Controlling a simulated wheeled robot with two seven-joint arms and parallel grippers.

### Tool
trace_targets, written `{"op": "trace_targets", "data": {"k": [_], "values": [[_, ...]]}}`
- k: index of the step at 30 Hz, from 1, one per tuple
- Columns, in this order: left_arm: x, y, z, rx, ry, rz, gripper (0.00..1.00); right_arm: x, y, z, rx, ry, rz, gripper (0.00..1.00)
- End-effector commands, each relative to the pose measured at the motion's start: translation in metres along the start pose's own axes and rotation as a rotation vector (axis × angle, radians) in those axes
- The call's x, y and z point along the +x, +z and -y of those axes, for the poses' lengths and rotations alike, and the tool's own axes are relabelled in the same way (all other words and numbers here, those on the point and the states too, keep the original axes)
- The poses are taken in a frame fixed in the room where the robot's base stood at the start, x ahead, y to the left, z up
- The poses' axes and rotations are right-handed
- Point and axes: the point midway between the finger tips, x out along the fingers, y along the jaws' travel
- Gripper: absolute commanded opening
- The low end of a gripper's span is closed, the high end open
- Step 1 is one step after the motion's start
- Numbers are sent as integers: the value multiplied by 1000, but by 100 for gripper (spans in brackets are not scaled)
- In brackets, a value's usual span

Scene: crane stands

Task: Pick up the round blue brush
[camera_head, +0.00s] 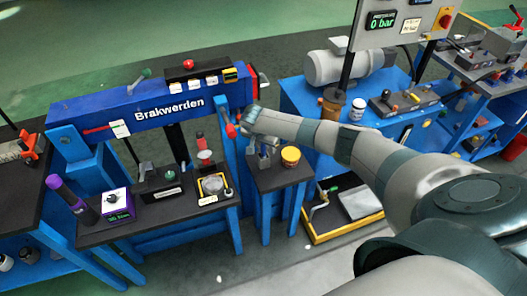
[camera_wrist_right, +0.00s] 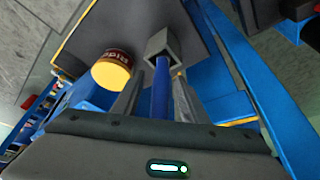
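In the right wrist view, the blue brush (camera_wrist_right: 161,90) shows as a straight blue shaft. Its far end meets a grey square holder (camera_wrist_right: 163,47); the bristles cannot be made out. My right gripper (camera_wrist_right: 158,98) is open, with one finger on each side of the shaft and a visible gap on both sides. In the head view, my right gripper (camera_head: 263,155) points down over the small dark-topped table (camera_head: 270,180), and the brush is hidden or too small to tell there. My left gripper is not in view.
A yellow jar (camera_head: 290,156) stands close to the right gripper; it also shows in the wrist view (camera_wrist_right: 111,70). The blue Brakwerden beam (camera_head: 160,108) and a red knob (camera_head: 231,131) lie left of the gripper. A yellow-edged tray (camera_head: 342,232) is on the floor.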

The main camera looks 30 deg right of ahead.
Motion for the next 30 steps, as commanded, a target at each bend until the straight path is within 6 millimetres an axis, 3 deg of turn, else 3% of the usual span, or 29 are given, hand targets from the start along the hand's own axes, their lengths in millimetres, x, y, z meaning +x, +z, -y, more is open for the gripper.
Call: {"op": "trace_targets", "data": {"k": [12, 17, 18, 30], "values": [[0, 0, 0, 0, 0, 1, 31, 0, 0, 0, 0, -1, 0, 39], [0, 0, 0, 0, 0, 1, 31, 0, 0, 0, 0, -1, 0, 4], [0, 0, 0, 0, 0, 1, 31, 0, 0, 0, 0, -1, 0, 0], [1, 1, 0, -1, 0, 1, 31, -4, -2, 1, 0, -2, 0, 0]]}}
